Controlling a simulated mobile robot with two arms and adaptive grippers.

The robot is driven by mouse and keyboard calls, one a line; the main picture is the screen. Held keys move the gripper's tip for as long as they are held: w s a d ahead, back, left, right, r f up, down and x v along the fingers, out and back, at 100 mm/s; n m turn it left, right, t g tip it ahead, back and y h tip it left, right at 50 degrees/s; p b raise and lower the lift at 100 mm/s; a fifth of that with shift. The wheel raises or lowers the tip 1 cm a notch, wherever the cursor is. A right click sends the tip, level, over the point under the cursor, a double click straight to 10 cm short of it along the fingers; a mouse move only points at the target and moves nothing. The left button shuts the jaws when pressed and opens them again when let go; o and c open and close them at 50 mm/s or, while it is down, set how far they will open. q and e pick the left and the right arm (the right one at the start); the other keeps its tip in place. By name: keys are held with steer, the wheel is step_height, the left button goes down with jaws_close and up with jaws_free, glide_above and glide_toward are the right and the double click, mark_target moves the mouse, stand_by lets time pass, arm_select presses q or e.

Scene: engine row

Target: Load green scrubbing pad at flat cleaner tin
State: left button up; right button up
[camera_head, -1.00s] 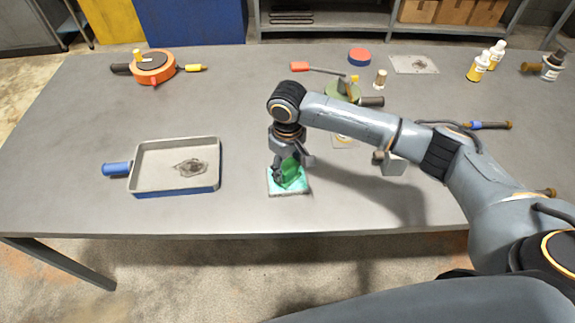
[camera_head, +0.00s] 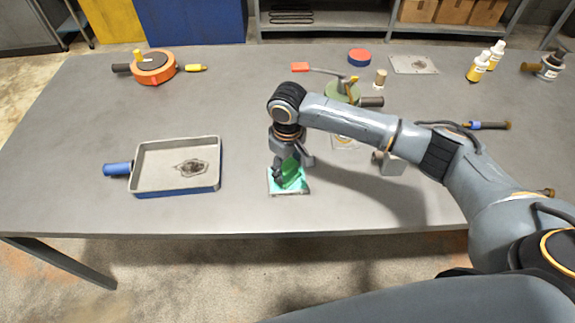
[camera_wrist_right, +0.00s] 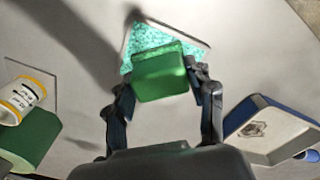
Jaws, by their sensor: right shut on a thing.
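My right gripper (camera_head: 291,168) is shut on the green scrubbing pad (camera_head: 292,179), a plain green block that looks tilted in the head view. The flat cleaner tin (camera_head: 274,187), a shallow square with bright teal contents, lies near the table's front edge, directly below the pad. In the right wrist view, the pad (camera_wrist_right: 160,80) sits between the fingers of my right gripper (camera_wrist_right: 163,88) and covers the near part of the tin (camera_wrist_right: 148,38). I cannot tell whether the pad touches the teal surface. My left gripper is not in view.
A shallow tray (camera_head: 152,186) with a blue handle stands to the left, with clear table between. An orange round tool (camera_head: 153,68) lies at the back left. A green round object (camera_head: 341,93) and several bottles are behind. A banded cylinder (camera_wrist_right: 23,97) shows in the wrist view.

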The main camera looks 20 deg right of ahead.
mark_target(288, 166)
steer(key=shift+s+f, duration=0.1)
steer(key=shift+f, duration=0.05)
stand_by(1.3)
step_height(288, 166, up, 7)
steer(key=p, duration=0.9)
stand_by(0.7)
steer(key=s+d+r+m+b, duration=0.2)
steer(key=s+m+b, duration=0.1)
steer(key=s+b, duration=0.2)
steer(key=s+d+r+m+b, duration=0.2)
steer(key=s+r+b, duration=0.1)
steer(key=s+b, duration=0.3)
steer(key=s, duration=0.2)
steer(key=shift+s+m, duration=0.35)
steer(key=shift+m, duration=0.05)
